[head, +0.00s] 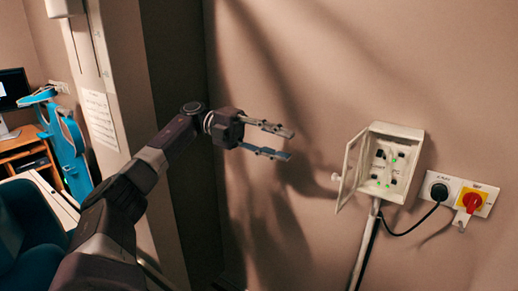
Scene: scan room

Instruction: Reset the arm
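My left arm comes in from the lower left and reaches up to the middle of the head view. My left gripper (282,143) is open, with its two fingers apart and nothing between them. It is in front of the bare wall, to the left of a white wall box (409,133). The box door (351,170) stands open to the left, with a small knob on it. Inside the box are several dark switches (387,167) and green lights. My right gripper is not in view.
Right of the box are a socket with a black plug (439,192) and a red rotary switch on yellow (472,202). A conduit (365,247) runs down from the box. A wall corner stands behind my arm. A desk (24,150), monitor (12,88) and blue equipment (68,150) are at left.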

